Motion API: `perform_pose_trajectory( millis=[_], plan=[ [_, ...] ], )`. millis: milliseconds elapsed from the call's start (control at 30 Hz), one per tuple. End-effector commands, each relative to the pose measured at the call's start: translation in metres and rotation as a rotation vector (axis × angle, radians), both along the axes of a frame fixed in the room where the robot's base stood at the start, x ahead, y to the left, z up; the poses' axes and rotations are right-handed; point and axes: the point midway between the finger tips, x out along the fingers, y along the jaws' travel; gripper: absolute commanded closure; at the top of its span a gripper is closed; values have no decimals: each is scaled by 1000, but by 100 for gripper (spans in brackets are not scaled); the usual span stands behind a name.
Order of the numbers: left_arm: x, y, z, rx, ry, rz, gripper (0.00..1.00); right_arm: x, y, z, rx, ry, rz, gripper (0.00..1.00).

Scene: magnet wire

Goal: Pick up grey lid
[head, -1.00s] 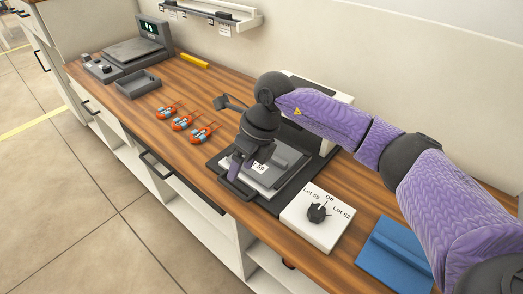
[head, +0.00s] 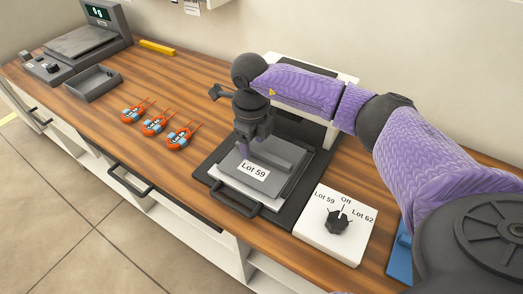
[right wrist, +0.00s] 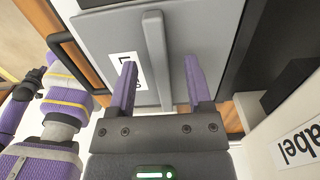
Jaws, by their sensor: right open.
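The grey lid (head: 285,158) is a flat plate with a raised bar handle and a white "Lot 59" label. It lies on a white block on a dark base in the head view. In the right wrist view the lid (right wrist: 194,35) shows its bar (right wrist: 157,55) running between my finger tips. My right gripper (right wrist: 160,82) is open, pointing down over the lid, one purple finger on each side of the bar and overlapping part of the label. How far the tips are above the lid is hard to tell. My left gripper is not in the head view.
A dark front handle (head: 232,202) sticks out from the base. A white switch box (head: 335,224) with a black knob stands to the right. Several orange-and-blue parts (head: 156,124) lie to the left, beyond them a grey tray (head: 93,84) and a scale (head: 82,42).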

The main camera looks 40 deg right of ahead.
Motion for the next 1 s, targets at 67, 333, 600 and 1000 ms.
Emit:
perform_pose_trajectory(
  millis=[67,333,600,1000],
  plan=[
    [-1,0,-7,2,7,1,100,0,0,-13,1,3,0,35],
    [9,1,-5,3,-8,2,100,0,0,-10,1,-1,1,35],
    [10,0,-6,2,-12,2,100,0,0,-14,1,0,1,35],
    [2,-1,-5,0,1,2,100,0,1,-13,1,0,1,100]
  ],
)
